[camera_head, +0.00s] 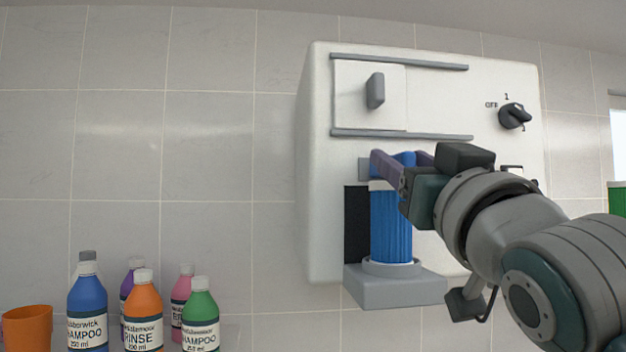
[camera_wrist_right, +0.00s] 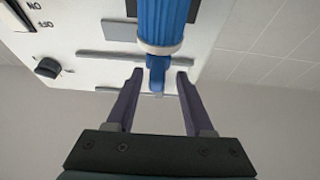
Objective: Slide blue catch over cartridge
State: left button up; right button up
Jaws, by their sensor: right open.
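The blue ribbed cartridge (camera_head: 390,228) stands upright on a grey ledge at the front of a white wall box; its pale top collar shows in the wrist view (camera_wrist_right: 160,47). The blue catch (camera_head: 407,158) is just above the cartridge's top and shows in the wrist view (camera_wrist_right: 157,70) as a narrow blue piece beyond the collar. My right gripper (camera_head: 399,160) is open at the catch, one purple finger on each side. In the wrist view, gaps show between the catch and both fingers. The right gripper hides part of the catch in the head view. My left gripper is not in view.
The white box (camera_head: 318,200) has a sliding panel with a grey handle (camera_head: 375,90) between two rails, and a black knob (camera_head: 514,116). The grey ledge (camera_head: 395,292) juts out below. Several bottles (camera_head: 143,305) and an orange cup (camera_head: 27,327) stand lower left. Tiled wall left is clear.

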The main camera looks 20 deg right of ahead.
jog(key=b+v, duration=0.1)
jog(key=v, duration=0.8)
jog(key=shift+b, duration=0.4)
jog(key=shift+w+a, duration=0.1)
